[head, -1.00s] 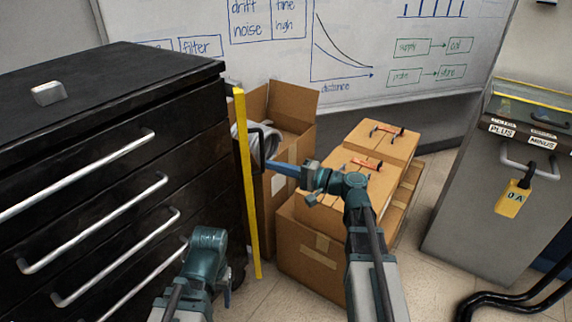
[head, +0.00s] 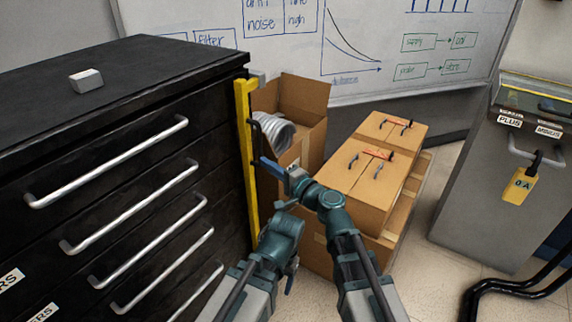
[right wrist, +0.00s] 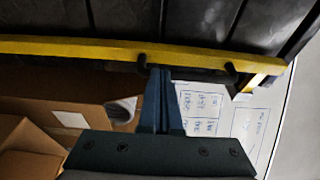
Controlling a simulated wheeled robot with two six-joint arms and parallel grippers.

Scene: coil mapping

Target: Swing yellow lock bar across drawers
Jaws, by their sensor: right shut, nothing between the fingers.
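The yellow lock bar (head: 246,150) stands upright along the right front edge of the black drawer cabinet (head: 110,160). A black handle (head: 256,135) sticks out from the bar's side. My right gripper (head: 266,163) is shut and empty, its blue fingertips close to the lower end of that handle. In the right wrist view, the lock bar (right wrist: 100,48) runs across the top, and the shut fingers (right wrist: 158,75) point at the black handle (right wrist: 185,62); I cannot tell whether they touch it. My left gripper (head: 290,275) is low in the head view, partly hidden, its jaws unclear.
An open cardboard box (head: 312,100) with a grey coil of hose (head: 276,133) stands right behind the bar. Closed boxes (head: 350,170) stand to its right. A grey cabinet (head: 465,190) with a yellow tag is at the far right. Long metal drawer handles (head: 150,210) protrude from the drawer fronts.

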